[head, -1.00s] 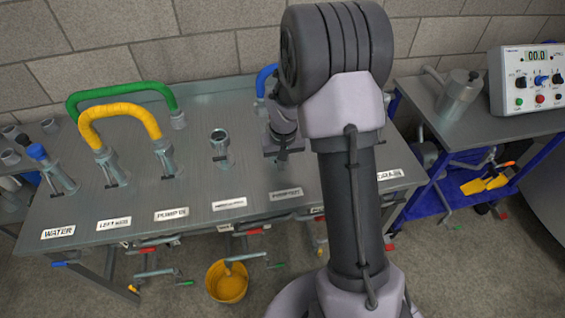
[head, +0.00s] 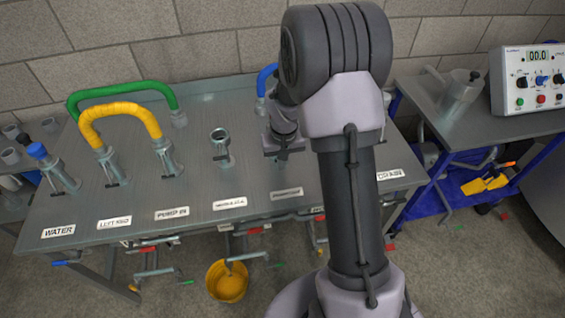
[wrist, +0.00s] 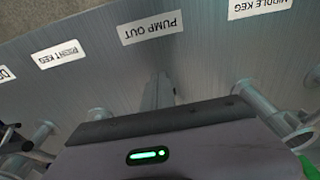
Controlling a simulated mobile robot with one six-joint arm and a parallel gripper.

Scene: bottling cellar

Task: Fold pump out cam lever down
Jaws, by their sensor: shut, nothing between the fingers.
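The PUMP OUT label (head: 287,193) lies on the steel table; it also shows in the wrist view (wrist: 150,27). My gripper (head: 284,152) is shut and empty, low over the table just behind that label. In the wrist view a grey metal fitting (wrist: 158,90) stands behind the PUMP OUT label, partly covered by the gripper body. The pump out cam lever cannot be made out clearly; the gripper hides most of that spot in the head view. Whether the gripper touches the lever or fitting cannot be told.
The open middle keg fitting (head: 221,145) stands to the left. A yellow hose (head: 120,110) and a green hose (head: 125,88) arch over the left side. A blue hose (head: 264,78) rises behind my gripper. A yellow bucket (head: 227,281) is on the floor. A control box (head: 530,80) stands right.

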